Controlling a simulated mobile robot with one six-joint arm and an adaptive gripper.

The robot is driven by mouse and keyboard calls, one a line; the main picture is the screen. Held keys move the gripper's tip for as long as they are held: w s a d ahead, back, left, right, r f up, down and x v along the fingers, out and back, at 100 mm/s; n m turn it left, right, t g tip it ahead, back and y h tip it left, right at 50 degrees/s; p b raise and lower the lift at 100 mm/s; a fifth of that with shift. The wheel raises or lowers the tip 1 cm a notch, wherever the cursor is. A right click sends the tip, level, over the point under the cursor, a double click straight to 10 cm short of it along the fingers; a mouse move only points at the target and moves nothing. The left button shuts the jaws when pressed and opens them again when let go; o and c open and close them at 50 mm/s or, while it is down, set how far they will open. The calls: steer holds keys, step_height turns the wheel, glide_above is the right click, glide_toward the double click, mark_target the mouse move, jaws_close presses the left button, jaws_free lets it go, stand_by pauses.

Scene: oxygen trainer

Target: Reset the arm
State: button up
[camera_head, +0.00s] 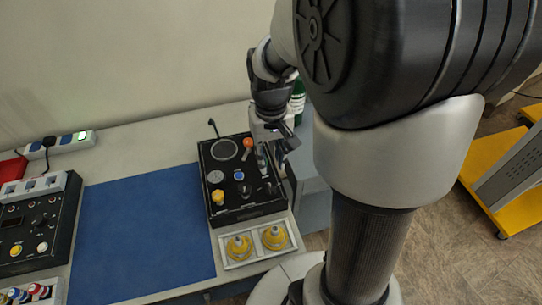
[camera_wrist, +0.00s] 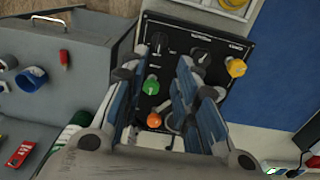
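My gripper (camera_head: 278,147) is over the right side of a black control panel (camera_head: 225,215) in the head view. In the wrist view my gripper (camera_wrist: 163,68) has its two blue-grey fingers apart, with the panel face (camera_wrist: 178,28) showing between them. I see nothing held. A green knob (camera_wrist: 151,86) and an orange knob (camera_wrist: 154,120) lie in and beside the gap. A yellow knob (camera_wrist: 236,67) is right of the fingers. I cannot tell whether the fingertips touch the panel. My gripper and arm hide part of the panel's right side in the head view.
A tray with two yellow round parts (camera_head: 239,247) is in front of the panel. A blue mat (camera_head: 145,230) lies left of it, and another black device (camera_head: 40,225) stands far left. A grey cabinet (camera_wrist: 75,65) with a green bottle (camera_head: 298,100) is on the right side.

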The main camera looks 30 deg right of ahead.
stand_by(0.4)
steer(key=s+a+r+n+t, duration=0.3)
steer(key=s+a+r+t, duration=0.1)
steer(key=s+a+r, duration=0.7)
steer(key=shift+s+r+t, duration=0.2)
steer(key=shift+s+t, duration=0.1)
steer(key=shift+s, duration=0.85)
